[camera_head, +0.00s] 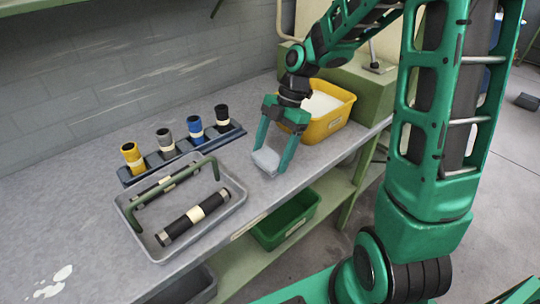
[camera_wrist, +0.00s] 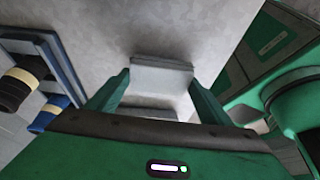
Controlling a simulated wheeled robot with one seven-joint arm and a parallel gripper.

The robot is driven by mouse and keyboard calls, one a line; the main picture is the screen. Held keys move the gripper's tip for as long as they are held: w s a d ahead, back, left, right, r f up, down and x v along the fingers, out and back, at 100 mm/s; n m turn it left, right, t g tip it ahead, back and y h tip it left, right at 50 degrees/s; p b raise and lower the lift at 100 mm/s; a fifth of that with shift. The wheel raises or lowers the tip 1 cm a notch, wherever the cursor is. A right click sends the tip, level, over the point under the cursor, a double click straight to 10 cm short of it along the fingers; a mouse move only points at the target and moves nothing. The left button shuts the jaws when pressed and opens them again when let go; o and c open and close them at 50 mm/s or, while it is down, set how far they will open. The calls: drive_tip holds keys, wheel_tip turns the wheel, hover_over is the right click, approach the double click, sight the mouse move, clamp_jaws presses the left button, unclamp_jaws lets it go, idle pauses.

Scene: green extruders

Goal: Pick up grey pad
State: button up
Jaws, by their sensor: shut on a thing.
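The grey pad (camera_head: 266,160) is a light grey block between the fingers of my gripper (camera_head: 274,158), just over the bench top near its front edge. In the wrist view the pad (camera_wrist: 160,75) sits between the two green fingertips (camera_wrist: 160,88), one on each side of it. My gripper is shut on the pad. I cannot tell whether the pad's underside touches the bench.
A grey tray (camera_head: 162,254) with a green handle and dark cylinders stands to the left. A rack (camera_head: 128,181) holds several upright cylinders behind it. A yellow bin (camera_head: 340,118) with white contents stands right of my gripper. A green bin (camera_head: 272,238) sits on the lower shelf.

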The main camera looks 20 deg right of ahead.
sight(266, 158)
wheel_tip(266, 158, up, 3)
drive_tip(key=shift+r, duration=0.1)
drive_tip(key=s+a+r, duration=0.6)
drive_tip(key=a, duration=0.4)
drive_tip(key=shift+r, duration=0.4)
drive_tip(key=o, duration=0.4)
drive_tip(key=shift+c, duration=0.9)
